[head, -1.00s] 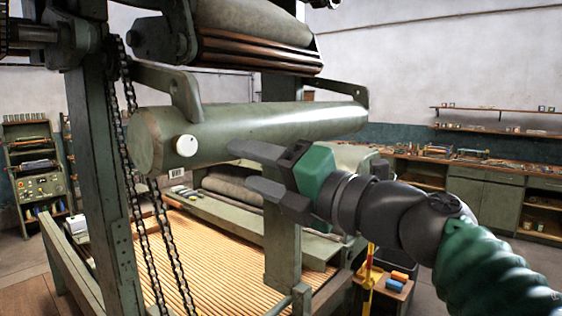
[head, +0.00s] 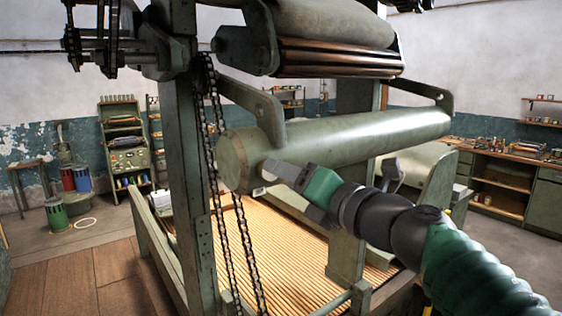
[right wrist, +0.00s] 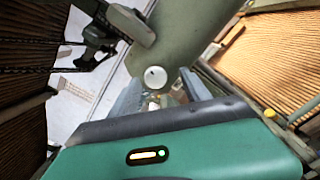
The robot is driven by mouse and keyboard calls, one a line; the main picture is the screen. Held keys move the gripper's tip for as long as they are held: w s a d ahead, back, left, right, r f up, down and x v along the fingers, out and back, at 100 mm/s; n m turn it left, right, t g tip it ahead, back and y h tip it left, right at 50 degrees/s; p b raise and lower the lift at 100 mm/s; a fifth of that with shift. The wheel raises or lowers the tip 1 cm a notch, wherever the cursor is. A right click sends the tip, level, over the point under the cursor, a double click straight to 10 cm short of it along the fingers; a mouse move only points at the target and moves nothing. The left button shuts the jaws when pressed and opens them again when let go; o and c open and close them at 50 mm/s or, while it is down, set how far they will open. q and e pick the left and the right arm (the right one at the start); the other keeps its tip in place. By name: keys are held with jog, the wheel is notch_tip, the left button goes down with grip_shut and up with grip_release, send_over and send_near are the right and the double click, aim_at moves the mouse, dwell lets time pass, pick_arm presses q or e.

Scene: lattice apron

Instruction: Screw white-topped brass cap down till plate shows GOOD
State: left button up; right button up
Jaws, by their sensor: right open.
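The cap's round white top (right wrist: 155,77) shows on the end part of the green roller in the right wrist view. In the head view only a sliver of the white top (head: 268,174) shows at my fingertips. My right gripper (head: 280,170) is open with its fingers at the cap. In the right wrist view the fingertips of my right gripper (right wrist: 160,88) lie to either side, just below the white top. I cannot tell whether they touch it. The cap's brass side is not clear. No plate reading GOOD can be made out. My left gripper is out of view.
The green roller (head: 360,135) hangs on brackets from the machine frame. A chain (head: 215,130) runs down beside the green post (head: 185,180), left of the cap. A slatted bed (head: 285,255) lies below. A workbench (head: 500,185) stands at the right.

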jog(key=w+a, duration=0.2)
jog(key=a, duration=0.1)
jog(key=shift+a, duration=0.15)
jog(key=shift+d+r, duration=0.1)
jog(key=shift+d, duration=0.2)
jog(key=shift+c, duration=0.7)
jog(key=shift+w+d, duration=0.1)
jog(key=shift+d, duration=0.2)
jog(key=c, duration=0.5)
jog(key=shift+a, duration=0.2)
grip_shut()
